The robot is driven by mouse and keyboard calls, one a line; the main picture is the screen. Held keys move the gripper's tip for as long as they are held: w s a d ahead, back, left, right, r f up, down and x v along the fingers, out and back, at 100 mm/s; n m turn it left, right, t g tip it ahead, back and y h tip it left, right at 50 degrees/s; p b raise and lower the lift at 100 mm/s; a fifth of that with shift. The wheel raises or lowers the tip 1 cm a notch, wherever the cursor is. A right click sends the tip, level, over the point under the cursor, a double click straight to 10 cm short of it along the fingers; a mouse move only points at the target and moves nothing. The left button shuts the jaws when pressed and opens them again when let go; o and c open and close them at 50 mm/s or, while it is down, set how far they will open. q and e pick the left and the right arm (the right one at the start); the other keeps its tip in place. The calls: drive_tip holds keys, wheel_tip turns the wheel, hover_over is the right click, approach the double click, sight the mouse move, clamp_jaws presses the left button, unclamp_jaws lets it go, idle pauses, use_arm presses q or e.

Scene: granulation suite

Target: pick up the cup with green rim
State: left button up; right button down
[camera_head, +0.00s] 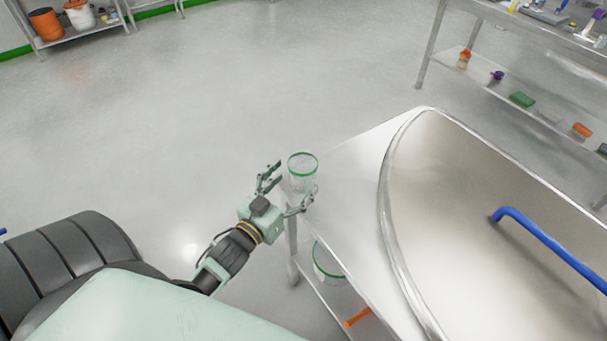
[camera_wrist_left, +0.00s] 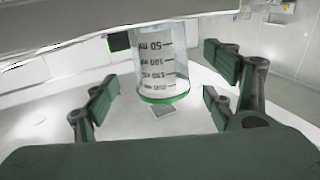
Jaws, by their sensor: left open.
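The cup with green rim (camera_head: 303,174) is clear and stands upright at the near-left corner of the steel table (camera_head: 350,165). In the left wrist view the cup (camera_wrist_left: 161,65) appears upside down, with dark volume marks on its wall and its green rim lowest. My left gripper (camera_head: 288,186) is open at the cup, one finger to its left and one at its lower right. In the left wrist view the open fingers (camera_wrist_left: 160,95) lie left and right of the cup, with visible gaps. I cannot tell whether the cup is fully between them. My right gripper is not in view.
A large steel basin (camera_head: 480,190) with a blue handle (camera_head: 550,245) fills most of the tabletop right of the cup. A green-rimmed container (camera_head: 327,265) and an orange item (camera_head: 358,317) are on the lower shelf. Open floor lies left of the table.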

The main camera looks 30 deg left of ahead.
sight(310, 165)
use_arm(q)
drive_tip(key=w, duration=0.4)
drive_tip(key=shift+w+f, duration=0.25)
drive_tip(key=shift+w, duration=0.1)
drive_tip(key=shift+c, duration=0.2)
drive_tip(key=c, duration=1.1)
